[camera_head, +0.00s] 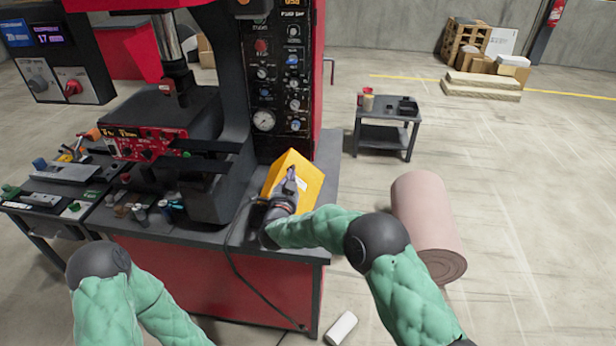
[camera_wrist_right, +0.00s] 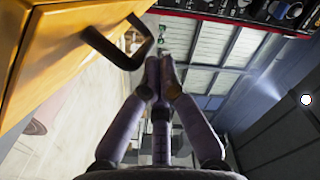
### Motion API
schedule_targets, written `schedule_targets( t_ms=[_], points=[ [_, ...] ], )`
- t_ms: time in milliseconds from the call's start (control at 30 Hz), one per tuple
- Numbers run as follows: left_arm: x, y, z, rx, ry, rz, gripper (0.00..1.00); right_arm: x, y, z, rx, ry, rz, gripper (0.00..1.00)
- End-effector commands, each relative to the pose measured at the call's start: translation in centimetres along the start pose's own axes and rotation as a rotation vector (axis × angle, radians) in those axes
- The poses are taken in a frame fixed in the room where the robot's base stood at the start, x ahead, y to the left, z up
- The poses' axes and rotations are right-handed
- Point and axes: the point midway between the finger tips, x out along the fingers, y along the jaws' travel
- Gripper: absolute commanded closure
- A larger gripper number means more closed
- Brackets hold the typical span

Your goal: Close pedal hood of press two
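The yellow pedal hood (camera_head: 309,178) sits on the dark bench top at the front right of the red press. It shows tilted in the head view. In the right wrist view the hood (camera_wrist_right: 35,45) fills the upper left, with a dark bent handle (camera_wrist_right: 122,55) standing off its face. My right gripper (camera_head: 291,174) is in front of the hood. In the wrist view its fingertips (camera_wrist_right: 160,68) are together, just beside the handle's free-looking end, with nothing visible between them. I cannot tell whether they touch the handle. My left gripper is out of view; only my left arm shows.
The press (camera_head: 180,75) and its control panel (camera_head: 280,90) stand behind and left of the hood. A cable (camera_head: 232,265) hangs over the bench front. A pink roll (camera_head: 425,220) lies on the floor to the right, with a small dark cart (camera_head: 385,135) behind it.

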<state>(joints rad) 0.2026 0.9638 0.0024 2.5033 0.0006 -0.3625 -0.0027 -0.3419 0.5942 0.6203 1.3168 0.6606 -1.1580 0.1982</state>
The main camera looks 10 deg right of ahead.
Motion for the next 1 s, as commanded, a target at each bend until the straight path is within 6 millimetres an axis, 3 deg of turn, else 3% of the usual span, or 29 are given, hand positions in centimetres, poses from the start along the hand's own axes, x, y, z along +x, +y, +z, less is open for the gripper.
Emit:
schedule_targets(
  t_ms=[200, 600, 1000],
  points=[
    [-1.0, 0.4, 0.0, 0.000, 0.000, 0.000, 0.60, 0.0, -2.1, 4.0, -0.206, -0.002, 0.002, 1.00],
    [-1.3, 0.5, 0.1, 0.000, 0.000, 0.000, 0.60, 0.1, -3.4, 10.7, -0.539, 0.000, 0.005, 1.00],
    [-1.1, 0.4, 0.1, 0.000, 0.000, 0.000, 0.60, 0.2, -3.3, 13.9, -0.705, 0.001, 0.008, 1.00]
  ],
)
